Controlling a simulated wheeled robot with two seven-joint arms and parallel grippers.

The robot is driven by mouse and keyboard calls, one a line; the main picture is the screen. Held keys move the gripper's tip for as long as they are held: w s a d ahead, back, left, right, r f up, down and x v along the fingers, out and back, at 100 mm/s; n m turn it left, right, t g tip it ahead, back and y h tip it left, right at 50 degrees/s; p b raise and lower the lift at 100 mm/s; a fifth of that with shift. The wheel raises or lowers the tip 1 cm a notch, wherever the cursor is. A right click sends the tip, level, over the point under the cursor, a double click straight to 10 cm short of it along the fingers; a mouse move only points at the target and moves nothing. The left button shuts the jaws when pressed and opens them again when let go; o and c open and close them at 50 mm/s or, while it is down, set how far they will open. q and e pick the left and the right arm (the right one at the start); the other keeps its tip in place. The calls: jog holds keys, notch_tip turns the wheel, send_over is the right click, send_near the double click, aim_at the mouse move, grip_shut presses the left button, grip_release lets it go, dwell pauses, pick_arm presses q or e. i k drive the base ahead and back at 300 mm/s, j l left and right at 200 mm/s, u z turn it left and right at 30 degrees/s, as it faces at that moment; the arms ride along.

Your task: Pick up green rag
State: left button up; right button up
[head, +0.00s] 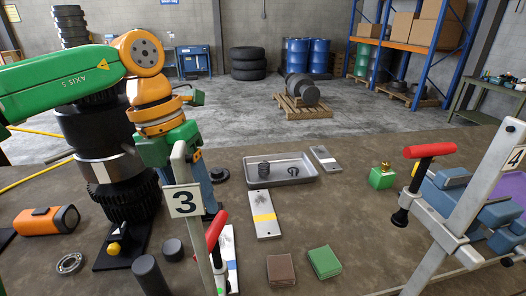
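The green rag (324,262) is a folded square lying flat on the brown work surface near the front middle, just right of a folded brown rag (281,270). A green and orange arm comes in from the left. The green end that I take for my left gripper (168,146) points down beside a tall dark gear assembly (95,140), behind the number 3 post, well left of the green rag. Its fingertips are hidden or unclear. My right gripper is not in view.
A number 3 post (184,200) with a red handle stands left of the rags. A number 4 clamp (450,190) stands at right. A grey tray (280,170) holds small dark parts. A green block (382,177) lies farther back. The surface right of the green rag is clear.

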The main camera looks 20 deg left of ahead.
aim_at(324, 262)
jog(key=k, duration=1)
